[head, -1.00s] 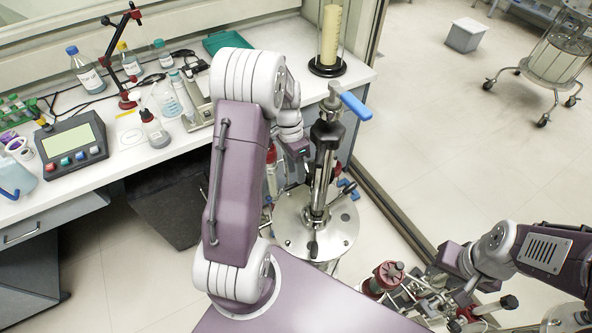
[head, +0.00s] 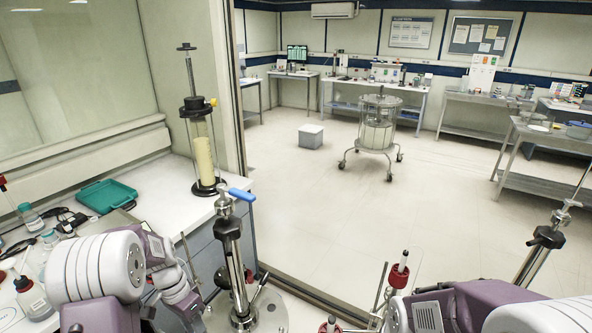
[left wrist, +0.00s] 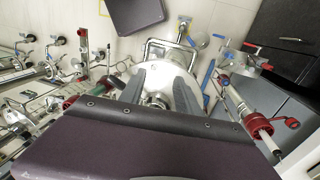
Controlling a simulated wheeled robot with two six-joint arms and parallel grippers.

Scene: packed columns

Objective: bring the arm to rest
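My left arm (head: 95,268) shows at the lower left of the head view, beside a steel column with a blue handle (head: 240,194). Its gripper cannot be made out there. In the left wrist view, my left gripper (left wrist: 160,78) has two grey fingers spread apart, with nothing held between them. Round steel equipment (left wrist: 158,50) lies beyond them. My right arm (head: 470,305) shows at the lower right of the head view, and its gripper is out of the frame.
A white bench (head: 160,205) at left carries a yellow-packed glass column (head: 202,152), a green case (head: 106,194) and bottles (head: 33,296). Another steel column (head: 541,250) stands at right. The floor (head: 400,215) beyond is clear up to a wheeled vessel (head: 377,125).

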